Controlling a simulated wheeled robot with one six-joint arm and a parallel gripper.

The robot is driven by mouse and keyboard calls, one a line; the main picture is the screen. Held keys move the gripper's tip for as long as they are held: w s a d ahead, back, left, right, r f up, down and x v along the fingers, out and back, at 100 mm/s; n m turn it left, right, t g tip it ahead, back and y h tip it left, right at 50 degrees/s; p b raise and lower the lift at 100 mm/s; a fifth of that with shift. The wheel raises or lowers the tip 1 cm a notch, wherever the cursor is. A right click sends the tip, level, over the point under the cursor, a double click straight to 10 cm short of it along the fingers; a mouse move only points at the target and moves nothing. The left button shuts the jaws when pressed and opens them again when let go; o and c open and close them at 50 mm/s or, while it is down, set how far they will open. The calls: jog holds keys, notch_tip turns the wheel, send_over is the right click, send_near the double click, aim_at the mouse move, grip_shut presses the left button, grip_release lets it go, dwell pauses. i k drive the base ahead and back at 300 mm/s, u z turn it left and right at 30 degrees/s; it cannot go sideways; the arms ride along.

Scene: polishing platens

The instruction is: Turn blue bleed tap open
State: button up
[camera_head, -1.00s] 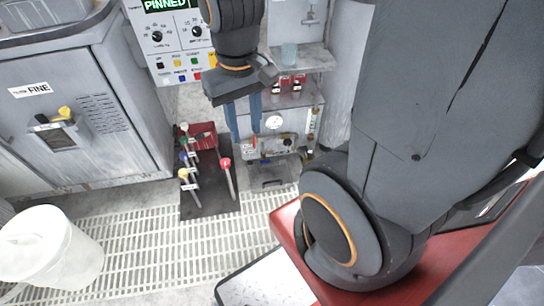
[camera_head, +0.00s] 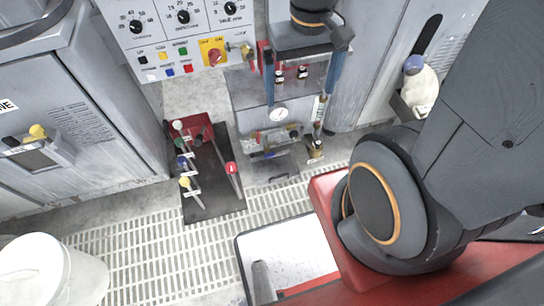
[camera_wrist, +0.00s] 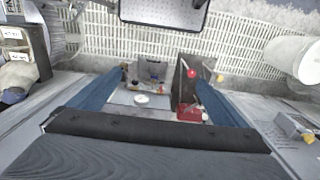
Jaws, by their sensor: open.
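My gripper (camera_head: 302,78) is open and empty, its two blue fingers spread wide in front of a small grey cabinet (camera_head: 250,88) with a round gauge. In the wrist view my gripper (camera_wrist: 160,82) spans the cabinet and gauge (camera_wrist: 142,99), apart from both. A small blue part (camera_head: 270,155), perhaps the bleed tap, shows low on the cabinet front, below the fingers. A blue knob (camera_head: 182,161) also stands among white, green and yellow knobs on a stand left of the cabinet. Whether either is turned is too small to tell.
The stand's black base (camera_head: 215,203) carries a red-knobbed lever (camera_head: 231,168). A control panel (camera_head: 150,50) is at upper left, a white bucket (camera_head: 45,272) at lower left. A white bottle (camera_head: 418,85) hangs at right.

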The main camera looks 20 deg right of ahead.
aim_at(269, 155)
jog(key=k, duration=0.5)
jog(key=z, duration=1.8)
jog(key=k, duration=1.05)
jog(key=u, duration=1.8)
jog(key=i, duration=0.5)
jog(key=z, duration=0.05)
